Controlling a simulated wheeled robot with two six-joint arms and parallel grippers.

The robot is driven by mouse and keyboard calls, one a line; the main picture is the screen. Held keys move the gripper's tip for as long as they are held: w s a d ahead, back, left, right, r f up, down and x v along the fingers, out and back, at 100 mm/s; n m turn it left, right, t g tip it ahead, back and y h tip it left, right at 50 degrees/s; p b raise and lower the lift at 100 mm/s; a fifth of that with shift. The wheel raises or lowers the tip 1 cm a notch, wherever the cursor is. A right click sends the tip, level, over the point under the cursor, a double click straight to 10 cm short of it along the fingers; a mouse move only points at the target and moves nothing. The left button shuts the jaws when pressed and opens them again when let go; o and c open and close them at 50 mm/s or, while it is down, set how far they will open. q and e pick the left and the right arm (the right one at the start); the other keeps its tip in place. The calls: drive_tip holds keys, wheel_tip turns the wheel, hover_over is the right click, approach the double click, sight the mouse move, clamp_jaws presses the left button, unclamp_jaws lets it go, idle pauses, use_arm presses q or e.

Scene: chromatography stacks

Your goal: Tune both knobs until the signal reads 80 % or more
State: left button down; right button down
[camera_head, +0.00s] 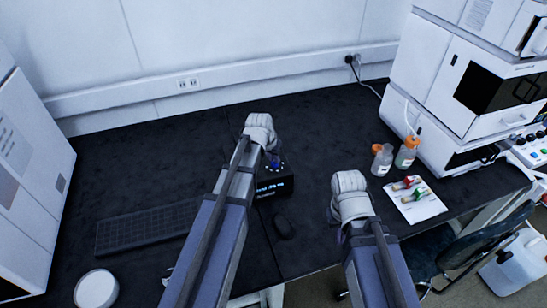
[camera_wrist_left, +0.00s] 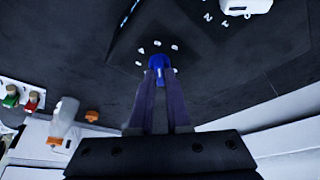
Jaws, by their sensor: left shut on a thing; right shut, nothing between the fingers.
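A small black box (camera_head: 285,186) stands on the dark bench, with blue-white lettering on its front that is too small to read. My left gripper (camera_head: 273,155) reaches down over its top. In the left wrist view, the left fingers (camera_wrist_left: 158,78) are shut on a blue knob (camera_wrist_left: 158,62), with pale marks around it on the black top. I cannot make out a second knob; the left gripper and arm cover part of the box. My right gripper (camera_head: 349,186) is shut and empty, apart from the box to its right, its fingertips mostly hidden.
Two bottles (camera_head: 382,160) and a white sheet with vials (camera_head: 416,205) are at the right, beside stacked white instruments (camera_head: 460,85). A round white object (camera_head: 96,289) is at front left.

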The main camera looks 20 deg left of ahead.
use_arm(q)
drive_tip(key=n, duration=0.1)
drive_tip(key=n+y, duration=0.1)
drive_tip(key=n, duration=0.2)
drive_tip(key=shift+d, duration=0.25)
drive_tip(key=n+y, duration=0.1)
drive_tip(key=n, duration=0.1)
drive_tip(key=n+y, duration=0.1)
drive_tip(key=n, duration=0.1)
drive_tip(key=shift+w+d+n+g, duration=0.1)
drive_tip(key=shift+d+n+g, duration=0.05)
drive_tip(key=shift+n+g, duration=0.2)
idle(0.4)
drive_tip(key=c, duration=0.9)
unclamp_jaws()
